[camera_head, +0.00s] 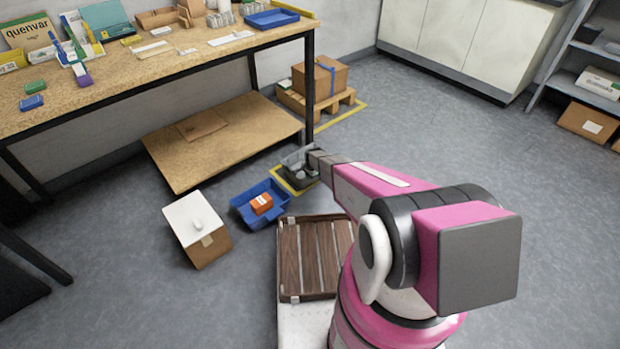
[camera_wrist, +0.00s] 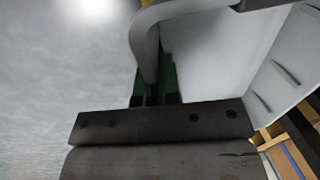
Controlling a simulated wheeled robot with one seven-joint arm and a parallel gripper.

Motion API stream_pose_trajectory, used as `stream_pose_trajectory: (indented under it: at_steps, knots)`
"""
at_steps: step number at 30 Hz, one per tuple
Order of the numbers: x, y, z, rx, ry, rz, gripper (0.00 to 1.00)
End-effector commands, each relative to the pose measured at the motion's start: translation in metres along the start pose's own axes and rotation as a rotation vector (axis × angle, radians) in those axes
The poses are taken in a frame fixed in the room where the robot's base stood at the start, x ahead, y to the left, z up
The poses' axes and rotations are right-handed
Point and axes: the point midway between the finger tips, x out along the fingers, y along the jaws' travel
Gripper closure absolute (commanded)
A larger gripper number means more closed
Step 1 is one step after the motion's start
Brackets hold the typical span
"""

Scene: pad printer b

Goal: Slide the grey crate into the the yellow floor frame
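The grey crate (camera_head: 293,161) stands on the floor near the front table leg, with some small items in it. The yellow floor frame (camera_head: 279,179) shows as tape along the crate's left and near sides; its far and right parts are hidden. The crate is at least partly over the frame's area; I cannot tell if it is fully inside. My gripper reaches the crate's right side in the head view, its fingertips hidden there. In the wrist view my gripper's green fingers (camera_wrist: 154,84) appear closed on the rim of the grey crate (camera_wrist: 204,60).
A blue bin (camera_head: 246,208) with an orange box stands just left of the frame. A white-topped carton (camera_head: 197,222) is further left. The workbench (camera_head: 110,82) and its leg are close behind. A pallet with a carton (camera_head: 322,78) stands beyond. Floor to the right is clear.

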Motion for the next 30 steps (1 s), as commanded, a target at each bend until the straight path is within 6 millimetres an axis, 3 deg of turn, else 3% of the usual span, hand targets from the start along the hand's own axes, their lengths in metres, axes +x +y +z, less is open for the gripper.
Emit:
stream_pose_trajectory:
  at_steps: [30]
  knots:
    - [0.004, -0.024, 0.000, 0.000, 0.001, -0.001, 1.00]
